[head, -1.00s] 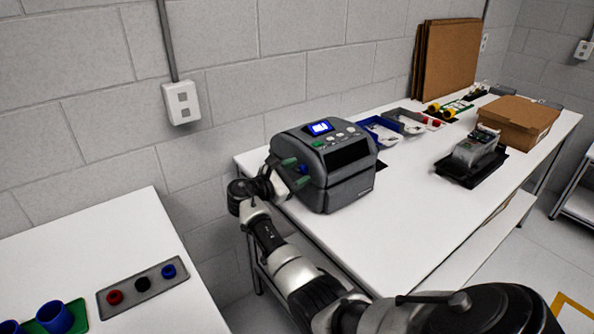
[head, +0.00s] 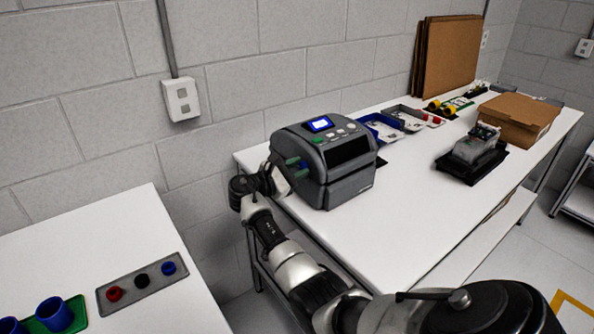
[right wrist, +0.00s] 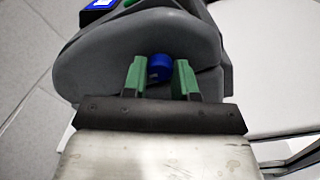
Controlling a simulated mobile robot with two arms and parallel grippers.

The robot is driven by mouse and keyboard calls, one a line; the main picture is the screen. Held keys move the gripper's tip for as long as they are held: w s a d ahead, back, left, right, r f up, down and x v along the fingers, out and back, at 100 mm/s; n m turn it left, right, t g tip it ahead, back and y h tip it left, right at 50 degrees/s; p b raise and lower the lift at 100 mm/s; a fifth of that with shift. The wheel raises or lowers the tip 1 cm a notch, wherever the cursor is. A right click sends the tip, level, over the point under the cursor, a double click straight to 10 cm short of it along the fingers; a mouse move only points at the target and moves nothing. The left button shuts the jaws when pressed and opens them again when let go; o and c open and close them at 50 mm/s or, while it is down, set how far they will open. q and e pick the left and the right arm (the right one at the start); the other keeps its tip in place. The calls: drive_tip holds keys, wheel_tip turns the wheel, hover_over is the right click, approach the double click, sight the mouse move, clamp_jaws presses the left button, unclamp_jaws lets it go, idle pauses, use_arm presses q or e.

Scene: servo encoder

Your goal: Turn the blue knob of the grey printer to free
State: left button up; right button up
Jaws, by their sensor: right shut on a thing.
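The grey printer (head: 345,188) stands at the near left end of the long white table. Its blue knob (right wrist: 160,67) is on the side facing my right arm. In the right wrist view, the green fingers of my right gripper (right wrist: 159,78) are on either side of the knob, shut on it. In the head view, my right gripper (head: 297,168) is at the printer's left side and its fingers mostly hide the knob. I cannot read any mark for the knob's position. My left gripper is not in view.
The printer's top has a lit screen (head: 320,124) and several buttons. Blue and grey trays (head: 408,118), a device on a black base (head: 472,155) and a cardboard box (head: 518,120) stand farther along the table. A second white table (head: 110,235) is at left.

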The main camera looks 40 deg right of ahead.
drive_tip(key=shift+f+m+h+b, duration=0.15)
drive_tip(key=shift+m+h+b, duration=0.15)
drive_tip(key=shift+m+b, duration=6.65)
drive_tip(key=shift+g+b, duration=0.35)
drive_tip(key=shift+g, duration=0.05)
drive_tip(key=o, duration=0.9)
drive_tip(key=shift+a, duration=0.1)
